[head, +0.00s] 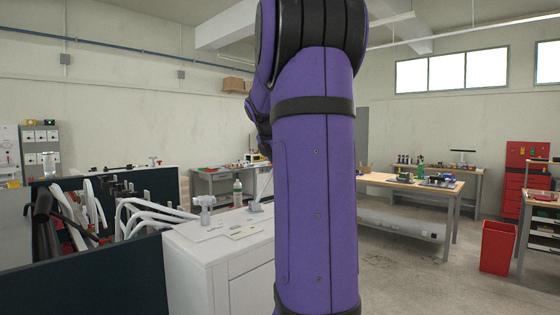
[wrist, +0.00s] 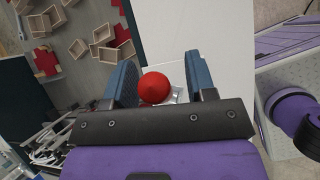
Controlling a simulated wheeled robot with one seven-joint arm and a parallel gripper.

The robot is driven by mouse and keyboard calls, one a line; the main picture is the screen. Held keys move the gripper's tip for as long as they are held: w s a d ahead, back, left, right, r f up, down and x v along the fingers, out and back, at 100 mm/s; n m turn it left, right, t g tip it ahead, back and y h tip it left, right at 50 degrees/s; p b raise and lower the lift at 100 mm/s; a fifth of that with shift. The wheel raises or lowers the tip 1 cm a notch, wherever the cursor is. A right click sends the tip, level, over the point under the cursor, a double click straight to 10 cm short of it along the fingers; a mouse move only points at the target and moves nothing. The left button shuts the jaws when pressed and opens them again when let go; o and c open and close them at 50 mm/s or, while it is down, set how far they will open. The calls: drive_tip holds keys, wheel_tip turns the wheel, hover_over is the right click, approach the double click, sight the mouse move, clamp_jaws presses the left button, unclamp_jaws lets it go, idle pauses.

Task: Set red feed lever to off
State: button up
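The red ball knob of the feed lever (wrist: 153,88) shows in the wrist view between the two blue-grey fingers of my gripper (wrist: 160,66). My gripper is open. The knob looks close to the left finger, with a clear gap to the right finger; I cannot tell whether it touches. In the head view, a grey lever base with a thin rod (head: 255,206) stands on the white machine cabinet (head: 215,250). My purple arm hides the knob and my gripper there. The lever's setting cannot be read.
A white knob-like handle (head: 205,203) stands on the cabinet's top. White curved tubes (head: 150,215) and a dark panel (head: 80,270) are at left. The wrist view shows wooden boxes (wrist: 102,55) below. A workbench (head: 410,184) and a red bin (head: 497,247) stand at right, with open floor between.

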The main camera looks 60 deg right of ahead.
drive_tip(key=v, duration=1)
drive_tip(key=shift+a+r, duration=0.2)
drive_tip(key=shift+r, duration=0.15)
idle(0.3)
drive_tip(key=a+f+m+t+y, duration=0.2)
drive_tip(key=a+f+m, duration=0.15)
drive_tip(key=a, duration=0.75)
drive_tip(key=a+f+m+t+y, duration=0.1)
drive_tip(key=a+f+m+t, duration=0.3)
drive_tip(key=a, duration=0.8)
drive_tip(key=s+a+f+m+y, duration=0.1)
drive_tip(key=s+a+f+m, duration=0.2)
drive_tip(key=s+a+f, duration=0.2)
drive_tip(key=s+a+f+m+y, duration=0.2)
drive_tip(key=s+a+f+m, duration=0.1)
drive_tip(key=a+f, duration=0.5)
drive_tip(key=s+a, duration=0.1)
drive_tip(key=a, duration=0.1)
drive_tip(key=shift+s+a, duration=0.3)
drive_tip(key=shift+s, duration=0.05)
